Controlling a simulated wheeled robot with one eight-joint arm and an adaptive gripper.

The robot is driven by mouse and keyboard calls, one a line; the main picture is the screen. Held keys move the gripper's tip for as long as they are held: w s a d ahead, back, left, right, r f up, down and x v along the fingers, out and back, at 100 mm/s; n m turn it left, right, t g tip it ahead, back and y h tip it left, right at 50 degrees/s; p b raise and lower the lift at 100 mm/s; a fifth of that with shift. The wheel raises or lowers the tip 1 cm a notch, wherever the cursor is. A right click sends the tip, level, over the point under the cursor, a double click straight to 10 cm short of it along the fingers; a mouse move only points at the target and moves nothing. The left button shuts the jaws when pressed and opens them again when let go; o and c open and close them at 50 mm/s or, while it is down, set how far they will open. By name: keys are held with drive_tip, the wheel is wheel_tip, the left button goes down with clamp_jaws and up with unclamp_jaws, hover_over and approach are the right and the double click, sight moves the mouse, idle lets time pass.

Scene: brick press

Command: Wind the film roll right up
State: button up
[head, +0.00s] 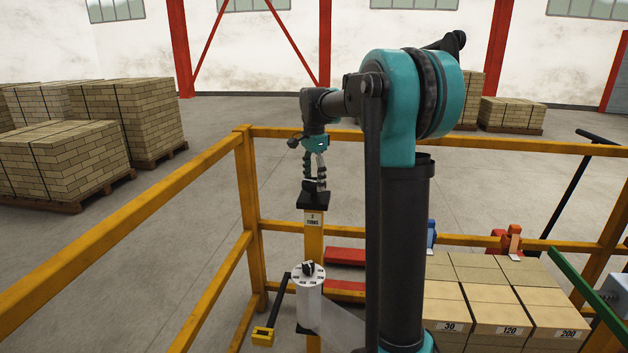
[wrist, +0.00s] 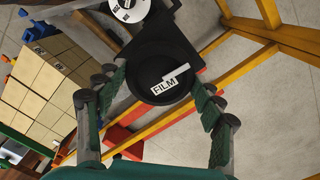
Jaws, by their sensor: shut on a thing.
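A round black knob marked FILM (wrist: 150,68) sits on top of a post, seen from above in the wrist view. My gripper (head: 314,184) points down over the post and is shut on the knob, with one finger on each side of it. In the head view the knob is partly hidden by the fingers. A label reading TURNS (head: 314,219) is on the post below; its number is too small to be sure of. The white film roll (head: 309,303) stands upright lower down, with film (head: 342,325) stretching right from it behind my arm.
Yellow rails (head: 262,225) surround the post. A black lever with a yellow end (head: 263,336) is left of the roll. Brick blocks marked with numbers (head: 490,290) are at the right, partly behind my arm. Brick pallets (head: 62,160) stand outside the rails.

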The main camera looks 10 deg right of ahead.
sight(314, 181)
drive_tip(key=m, duration=0.5)
drive_tip(key=shift+m, duration=2.5)
drive_tip(key=o, duration=1.2)
drive_tip(key=shift+c, duration=0.2)
drive_tip(key=shift+r, duration=0.1)
wheel_tip(314, 181, up, 12)
